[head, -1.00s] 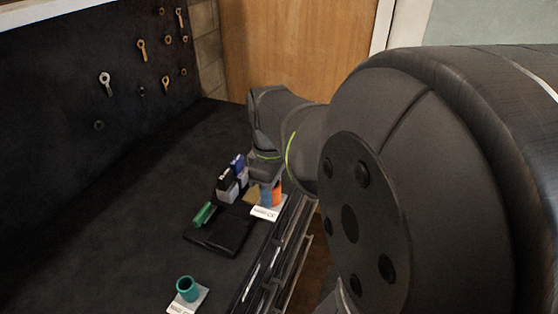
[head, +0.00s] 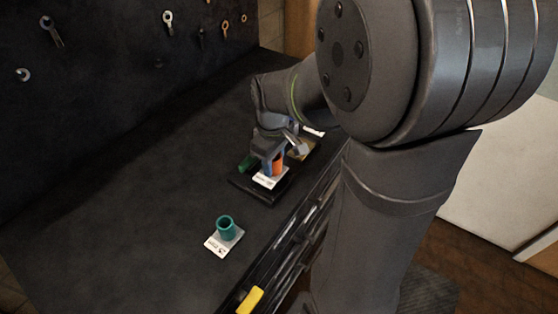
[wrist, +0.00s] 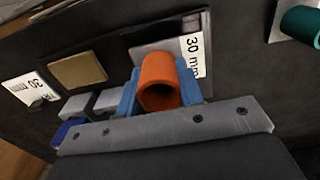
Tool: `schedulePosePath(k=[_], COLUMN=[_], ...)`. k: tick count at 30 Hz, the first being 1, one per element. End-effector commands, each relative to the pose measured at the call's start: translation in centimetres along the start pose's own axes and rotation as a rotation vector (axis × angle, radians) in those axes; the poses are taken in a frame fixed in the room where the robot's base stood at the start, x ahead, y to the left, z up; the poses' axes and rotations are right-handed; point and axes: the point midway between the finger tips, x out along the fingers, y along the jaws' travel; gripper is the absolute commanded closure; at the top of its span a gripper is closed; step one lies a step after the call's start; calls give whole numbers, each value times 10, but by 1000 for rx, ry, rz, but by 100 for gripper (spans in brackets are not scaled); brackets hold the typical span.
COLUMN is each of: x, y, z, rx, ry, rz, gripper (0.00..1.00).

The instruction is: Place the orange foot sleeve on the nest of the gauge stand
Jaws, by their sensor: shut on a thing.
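My gripper (wrist: 160,92) has its blue fingers on both sides of the orange foot sleeve (wrist: 157,68), whose open end faces the wrist camera. In the head view the sleeve (head: 277,164) shows partly behind my gripper (head: 272,158). A grey plate with a white "30 mm" label (wrist: 194,55) lies under the sleeve; I cannot tell whether it is joined to it.
Grey and blue blocks (wrist: 69,130) are close to my gripper. A teal sleeve (head: 226,228) stands on a labelled plate nearer the camera. A yellow piece (head: 250,299) is by the bench edge.

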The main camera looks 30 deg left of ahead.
Motion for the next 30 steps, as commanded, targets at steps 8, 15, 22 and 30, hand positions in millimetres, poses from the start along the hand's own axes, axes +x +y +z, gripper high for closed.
schedulePosePath(k=[8,15,22,30], x=[24,25,26,24], y=[0,0,0,0], z=[0,0,1,0], rx=[0,0,0,0], ry=[1,0,0,1], rz=[1,0,0,1], gripper=[98,98,44,44])
